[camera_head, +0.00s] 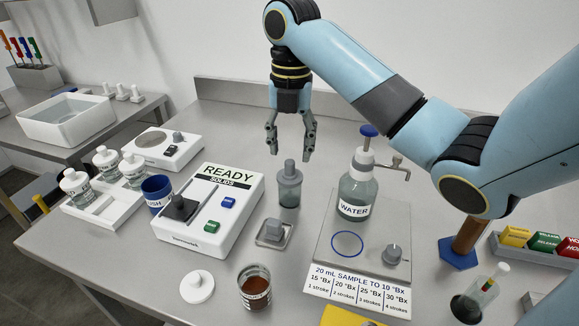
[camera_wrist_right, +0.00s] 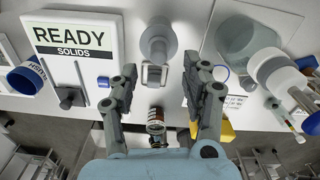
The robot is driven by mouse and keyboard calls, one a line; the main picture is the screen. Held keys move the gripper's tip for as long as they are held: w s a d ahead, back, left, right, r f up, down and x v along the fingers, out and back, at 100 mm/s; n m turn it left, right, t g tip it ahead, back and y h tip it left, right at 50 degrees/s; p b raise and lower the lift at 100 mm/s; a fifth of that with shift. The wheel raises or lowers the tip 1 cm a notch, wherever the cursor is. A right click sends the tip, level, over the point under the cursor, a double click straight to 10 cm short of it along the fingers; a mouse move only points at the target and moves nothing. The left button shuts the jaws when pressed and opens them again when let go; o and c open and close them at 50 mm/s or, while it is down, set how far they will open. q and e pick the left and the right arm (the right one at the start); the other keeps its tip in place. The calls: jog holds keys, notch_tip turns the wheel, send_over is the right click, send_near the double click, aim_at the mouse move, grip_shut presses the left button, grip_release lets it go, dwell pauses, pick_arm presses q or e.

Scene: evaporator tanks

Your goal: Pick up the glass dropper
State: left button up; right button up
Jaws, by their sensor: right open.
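My left gripper is in neither view.
The READY box (camera_head: 240,203) stands to the left. The WATER pump bottle (camera_head: 358,187) on its plate stands close to the right.

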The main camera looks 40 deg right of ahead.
aim_at(290, 162)
jog(key=shift+f, duration=0.25)
jog(key=shift+f+b, duration=0.3)
jog(key=shift+b, duration=0.15)
notch_tip(290, 162, down, 4)
jog(key=b, duration=0.2)
jog(key=shift+w+r+b, duration=0.1)
jog(key=shift+r+b, duration=0.15)
jog(key=shift+b, duration=0.15)
jog(key=shift+f, duration=0.3)
jog(key=shift+r, duration=0.1)
jog(key=shift+c, duration=0.5)
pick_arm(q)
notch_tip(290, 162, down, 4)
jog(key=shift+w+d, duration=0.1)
pick_arm(e)
grip_shut()
